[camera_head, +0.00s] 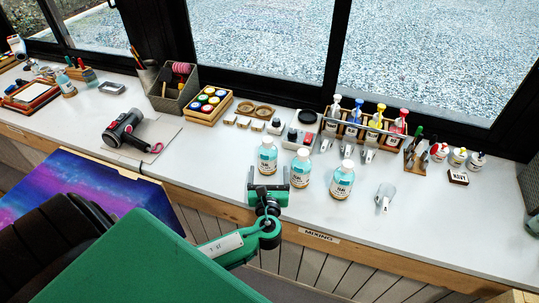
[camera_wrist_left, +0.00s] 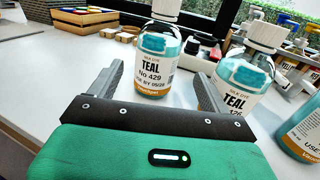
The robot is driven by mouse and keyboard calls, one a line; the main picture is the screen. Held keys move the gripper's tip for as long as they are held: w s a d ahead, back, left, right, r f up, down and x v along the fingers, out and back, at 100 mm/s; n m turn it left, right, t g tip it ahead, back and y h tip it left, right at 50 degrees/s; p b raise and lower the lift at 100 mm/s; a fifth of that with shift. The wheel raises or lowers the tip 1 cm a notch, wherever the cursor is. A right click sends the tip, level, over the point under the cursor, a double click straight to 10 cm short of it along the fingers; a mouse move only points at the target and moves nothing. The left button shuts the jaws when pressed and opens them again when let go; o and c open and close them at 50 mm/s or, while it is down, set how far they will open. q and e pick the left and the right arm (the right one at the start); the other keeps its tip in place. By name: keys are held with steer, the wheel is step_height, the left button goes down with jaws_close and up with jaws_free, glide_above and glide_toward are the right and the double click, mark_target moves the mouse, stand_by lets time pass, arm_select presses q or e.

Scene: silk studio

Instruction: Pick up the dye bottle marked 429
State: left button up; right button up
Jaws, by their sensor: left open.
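The dye bottle marked 429 (camera_wrist_left: 155,70) stands upright in the left wrist view, a clear bottle of teal dye with a white cap and a label reading TEAL No 429. It appears to be the leftmost of three teal bottles in the head view (camera_head: 267,158). My left gripper (camera_head: 268,176) is open and empty, just in front of this bottle. In the left wrist view the bottle stands beyond the fingertips, in line with the gap between them. My right gripper is not in view.
A second teal bottle (camera_wrist_left: 243,85), its number partly hidden by my right finger, stands close to the right. Behind are a rack of colour bottles (camera_head: 358,124) and small pots (camera_head: 275,126).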

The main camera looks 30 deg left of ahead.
mark_target(268, 164)
arm_select(q)
steer(key=x, duration=0.3)
steer(key=shift+w+a+f, duration=0.15)
steer(key=shift+w+a, duration=0.1)
steer(key=shift+w, duration=0.05)
steer(key=shift+w+a+p, duration=0.1)
steer(key=shift+p, duration=0.25)
steer(key=p+x, duration=0.1)
steer(key=x, duration=0.3)
steer(key=shift+w+a+p, duration=0.25)
steer(key=shift+a+p, duration=0.05)
steer(key=shift+r, duration=0.25)
steer(key=c, duration=1.3)
steer(key=shift+o, duration=0.2)
